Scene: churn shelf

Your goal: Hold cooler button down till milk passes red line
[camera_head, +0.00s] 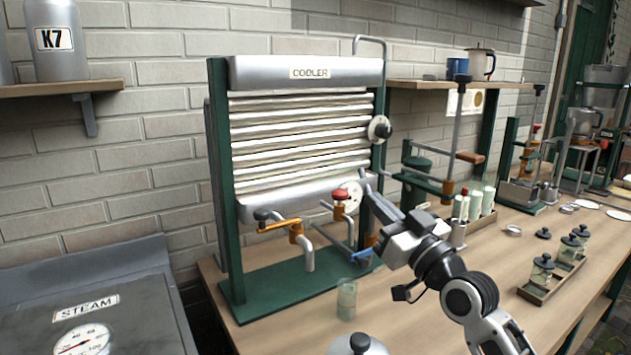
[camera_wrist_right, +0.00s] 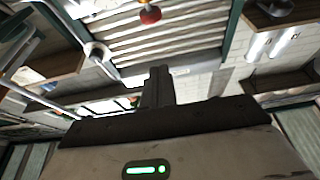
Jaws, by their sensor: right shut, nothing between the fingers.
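The cooler (camera_head: 308,72) is a green frame with a steel header, ribbed pipes and a lower trough. A red knob (camera_head: 340,195) tops a valve at its lower front; a red knob also shows in the wrist view (camera_wrist_right: 150,14). A black round knob on a pale disc (camera_head: 380,128) is on its right post. I cannot tell which part is the button. A small clear glass (camera_head: 347,298) stands on the bench in front; no red line or milk level can be made out. My right gripper (camera_head: 368,190) is shut and empty, right of the red knob. My left gripper is out of view.
An orange-handled tap (camera_head: 294,228) is left of the red knob. A steel lid (camera_head: 358,345) is at the front edge. Several tubes (camera_head: 476,203) and a tray of small jars (camera_head: 552,282) stand right. A steam box (camera_head: 84,310) is left. Bench front-left is clear.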

